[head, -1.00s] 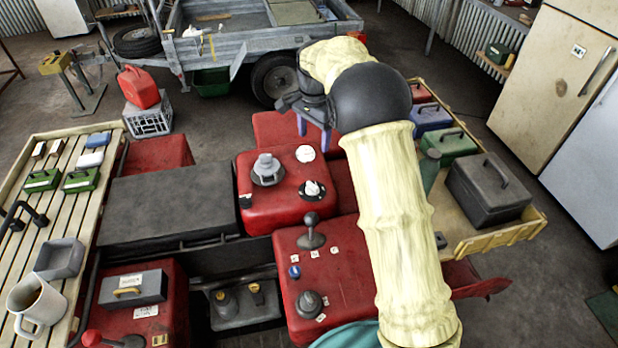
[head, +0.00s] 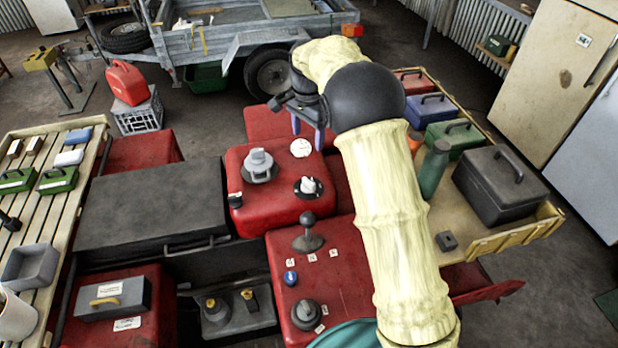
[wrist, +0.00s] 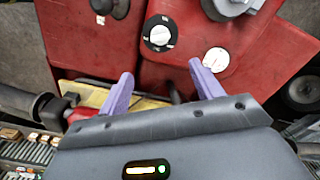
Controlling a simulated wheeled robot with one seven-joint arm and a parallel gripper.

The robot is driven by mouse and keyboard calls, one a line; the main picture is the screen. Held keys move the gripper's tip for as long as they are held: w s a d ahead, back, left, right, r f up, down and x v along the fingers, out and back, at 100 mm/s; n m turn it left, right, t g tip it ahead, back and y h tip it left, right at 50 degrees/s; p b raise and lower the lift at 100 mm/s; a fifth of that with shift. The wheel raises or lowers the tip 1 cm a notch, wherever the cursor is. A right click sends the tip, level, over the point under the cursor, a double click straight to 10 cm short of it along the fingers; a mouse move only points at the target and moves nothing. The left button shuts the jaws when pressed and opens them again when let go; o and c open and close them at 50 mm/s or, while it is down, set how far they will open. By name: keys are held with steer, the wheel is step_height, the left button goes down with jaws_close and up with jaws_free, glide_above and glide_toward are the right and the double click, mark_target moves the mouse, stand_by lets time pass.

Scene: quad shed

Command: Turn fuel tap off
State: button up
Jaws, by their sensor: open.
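The fuel tap looks to be the white knob on a round black dial (head: 308,186), on the right side of the red tank (head: 252,208). In the wrist view the dial (wrist: 160,33) lies just beyond my fingertips, with small marks around its rim too small to read. My gripper (head: 308,130) is open and empty, with its purple fingers pointing down above the back of the tank. In the wrist view my gripper (wrist: 161,70) shows both fingers spread, with the knob apart from them.
A grey filler cap (head: 259,165) and a round white gauge (head: 300,147) stand on the tank near the dial. A black-knobbed lever (head: 308,232) rises in front. A crate of boxes (head: 505,238) is at the right, a slatted rack (head: 75,200) at the left.

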mark_target(309, 181)
steer(key=f+p, duration=0.2)
steer(key=f, duration=0.6)
steer(key=f+p, duration=0.1)
steer(key=f, duration=0.7)
steer(key=shift+w+d+p, duration=0.15)
steer(key=shift+w+p, duration=0.05)
steer(key=shift+p, duration=0.15)
steer(key=shift+a+f, duration=0.2)
steer(key=shift+f, duration=0.4)
steer(key=shift+d, duration=0.2)
steer(key=shift+s, duration=0.15)
steer(key=c, duration=1)
